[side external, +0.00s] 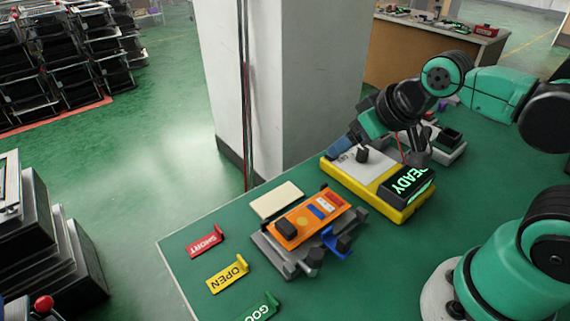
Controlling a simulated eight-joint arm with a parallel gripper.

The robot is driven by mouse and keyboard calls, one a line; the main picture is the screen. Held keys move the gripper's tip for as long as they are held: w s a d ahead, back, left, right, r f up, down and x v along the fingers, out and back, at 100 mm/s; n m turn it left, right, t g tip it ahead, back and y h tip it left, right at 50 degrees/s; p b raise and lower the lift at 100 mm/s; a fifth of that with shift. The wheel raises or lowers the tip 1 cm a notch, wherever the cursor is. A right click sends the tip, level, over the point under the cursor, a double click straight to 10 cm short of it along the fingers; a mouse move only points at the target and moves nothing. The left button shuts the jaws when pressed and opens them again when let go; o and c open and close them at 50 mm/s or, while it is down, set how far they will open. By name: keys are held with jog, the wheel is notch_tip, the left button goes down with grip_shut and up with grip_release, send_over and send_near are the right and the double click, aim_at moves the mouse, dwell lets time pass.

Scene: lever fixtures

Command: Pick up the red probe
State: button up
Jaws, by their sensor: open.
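A thin red piece (401,150), which looks like the red probe, stands at the back edge of the yellow device (405,214). Only a short length of it shows; the rest is hidden by the device and my arm. My gripper (390,150) is open and low over the back of the device, with the red piece appearing between its dark parts. I cannot tell whether it touches the red piece. The device has a pale top panel and a dark screen (408,184) with green "READY" lettering.
A grey fixture with an orange board (303,226) and a blue clip (337,243) lies in front. Red SHORT (206,241), yellow OPEN (228,274) and green (262,308) markers line the left table edge. A cream block (277,201) lies behind. A grey unit (445,142) stands beyond the device.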

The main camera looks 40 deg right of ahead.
notch_tip(320, 180, up, 5)
jog(key=w+d+r+n+g+h, duration=0.1)
jog(key=w+d+r+n+g, duration=0.15)
jog(key=d, duration=0.35)
jog(key=w+d+r+n+g, duration=0.1)
jog(key=w+d+g, duration=0.1)
jog(key=w+d, duration=0.3)
jog(key=d+f+n+g+y, duration=0.1)
jog(key=d+f+n+g, duration=0.2)
jog(key=d, duration=0.9)
jog(key=shift+m, duration=0.25)
jog(key=f, duration=0.9)
jog(key=shift+w+a+f, duration=0.1)
jog(key=shift+w+a, duration=0.05)
jog(key=shift+a, duration=0.05)
jog(key=shift+f, duration=2.9)
grip_shut()
